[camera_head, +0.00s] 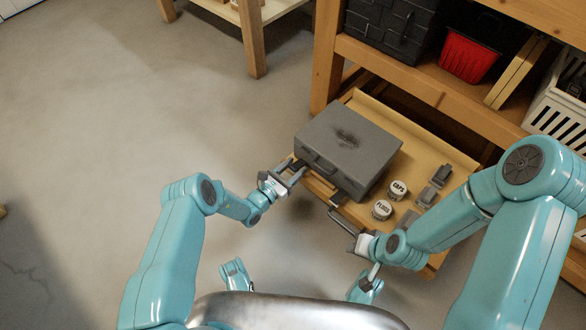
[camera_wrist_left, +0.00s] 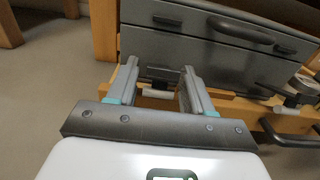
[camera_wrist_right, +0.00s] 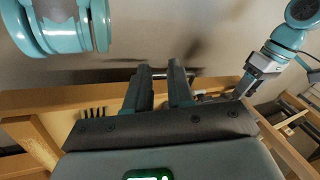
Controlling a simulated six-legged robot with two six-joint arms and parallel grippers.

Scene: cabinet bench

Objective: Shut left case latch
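The grey case (camera_head: 345,148) lies closed, lid down, in the pulled-out drawer. Its front, with a dark handle (camera_wrist_left: 240,30), shows in the left wrist view. The left latch (camera_wrist_left: 160,73) is a dark piece low on the case front and appears to stick outward, below a small catch (camera_wrist_left: 167,20) on the lid. My left gripper (camera_head: 290,174) is at the case's front left. Its fingers (camera_wrist_left: 160,88) are open on either side of the latch, with a gap visible. My right gripper (camera_wrist_right: 160,78) is partly open near the drawer handle (camera_head: 343,222); contact is unclear.
The wooden drawer (camera_head: 440,152) also holds a PLUGS jar (camera_head: 382,209), a CAPS jar (camera_head: 398,189) and small grey parts (camera_head: 427,196). The shelf above holds a dark case (camera_head: 392,28), a red bin (camera_head: 468,58) and a white crate (camera_head: 560,108). The floor at left is clear.

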